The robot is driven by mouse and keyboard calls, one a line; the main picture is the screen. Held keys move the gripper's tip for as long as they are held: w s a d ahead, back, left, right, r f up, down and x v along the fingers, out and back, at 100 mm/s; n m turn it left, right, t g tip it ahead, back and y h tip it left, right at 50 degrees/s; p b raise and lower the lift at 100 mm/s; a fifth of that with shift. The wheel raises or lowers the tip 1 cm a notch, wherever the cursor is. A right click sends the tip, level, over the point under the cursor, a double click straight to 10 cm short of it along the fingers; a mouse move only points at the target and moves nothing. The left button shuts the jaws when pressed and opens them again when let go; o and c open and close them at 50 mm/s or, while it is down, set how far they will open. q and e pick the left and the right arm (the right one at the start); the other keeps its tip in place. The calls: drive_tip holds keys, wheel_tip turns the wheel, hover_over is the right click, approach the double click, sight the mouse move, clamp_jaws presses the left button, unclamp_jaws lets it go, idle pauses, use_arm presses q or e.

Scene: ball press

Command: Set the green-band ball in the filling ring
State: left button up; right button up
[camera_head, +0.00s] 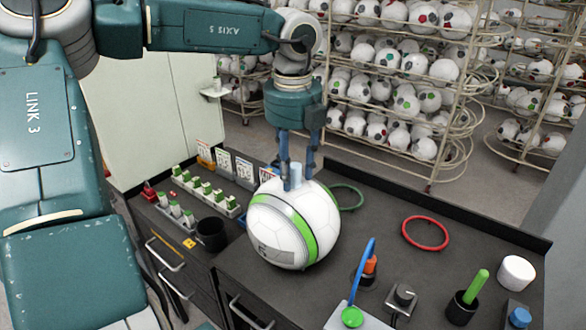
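The green-band ball (268,222) is white with a bright green band and a grey patch low on its front. It is at the middle of the dark worktop, and its underside contact is hard to see. A short pale blue peg (296,174) stands on its top. My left gripper (297,182) points down over the ball, its fingers closed in on both sides of this peg. A green ring (347,197) lies behind the ball, partly hidden by it. A red ring (425,233) lies flat and empty to the right. My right gripper is not in view.
A black cup (211,234) stands left. Ball racks (440,120) stand behind.

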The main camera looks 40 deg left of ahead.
use_arm(q)
drive_tip(key=shift+r, duration=0.45)
wheel_tip(320, 180, up, 11)
drive_tip(key=b, duration=0.2)
drive_tip(key=shift+s+d+r, duration=0.2)
drive_tip(key=shift+s+d, duration=0.15)
drive_tip(key=shift+s, duration=0.05)
